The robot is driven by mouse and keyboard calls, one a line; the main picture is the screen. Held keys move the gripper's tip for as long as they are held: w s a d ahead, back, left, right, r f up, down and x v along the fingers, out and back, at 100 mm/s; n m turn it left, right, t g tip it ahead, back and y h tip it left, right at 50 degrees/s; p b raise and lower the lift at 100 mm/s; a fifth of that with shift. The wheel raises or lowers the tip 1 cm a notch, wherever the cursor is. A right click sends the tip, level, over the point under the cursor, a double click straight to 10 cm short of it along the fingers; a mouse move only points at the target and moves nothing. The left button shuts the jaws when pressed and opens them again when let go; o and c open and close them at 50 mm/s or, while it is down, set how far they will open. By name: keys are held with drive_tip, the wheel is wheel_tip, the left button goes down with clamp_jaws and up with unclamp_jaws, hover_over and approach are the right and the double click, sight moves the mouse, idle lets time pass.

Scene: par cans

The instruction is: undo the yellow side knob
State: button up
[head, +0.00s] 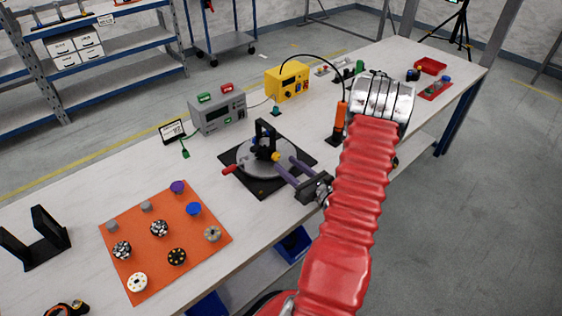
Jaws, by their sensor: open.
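The yellow side knob (276,157) is a small yellow piece on the side of a black upright holder (265,140). The holder stands on a round grey plate (250,170) over a black square base (268,190). My gripper (283,163) comes in from the lower right with two purple fingers apart. The fingertips are close to the yellow knob, which shows near the gap between them. I cannot tell whether they touch it. Nothing is seen held.
A red handle (230,169) sticks out left of the round plate. An orange mat (205,240) with several knobs and caps lies front left. White tabletop is free left of the base.

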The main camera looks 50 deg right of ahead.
sight(277, 157)
drive_tip(key=shift+w+d, duration=0.15)
drive_tip(key=shift+w, duration=1.75)
drive_tip(key=c, duration=1.1)
